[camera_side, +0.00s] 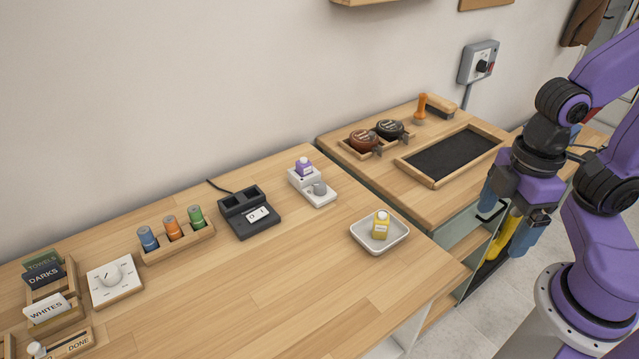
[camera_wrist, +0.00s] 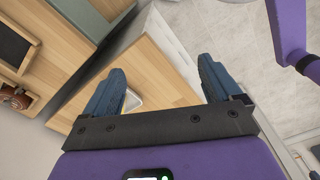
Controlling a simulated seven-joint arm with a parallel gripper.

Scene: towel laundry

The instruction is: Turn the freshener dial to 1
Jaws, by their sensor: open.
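The freshener (camera_side: 312,187) is a small white device near the back right of the near wooden table. It has a grey round dial (camera_side: 319,188) on its front part and a purple bottle (camera_side: 304,168) standing in its rear part. The dial's setting is too small to read. My gripper (camera_side: 511,219) is open and empty at the right, beyond the table's right edge and well apart from the freshener. In the wrist view its two blue fingers (camera_wrist: 160,90) are spread with nothing between them. The freshener does not show in the wrist view.
A white tray (camera_side: 359,242) with a yellow bottle (camera_side: 381,225) stands right of the freshener. A black docking unit (camera_side: 250,229) stands to its left. A white dial box (camera_side: 114,281) is farther left. The table's front middle is clear.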

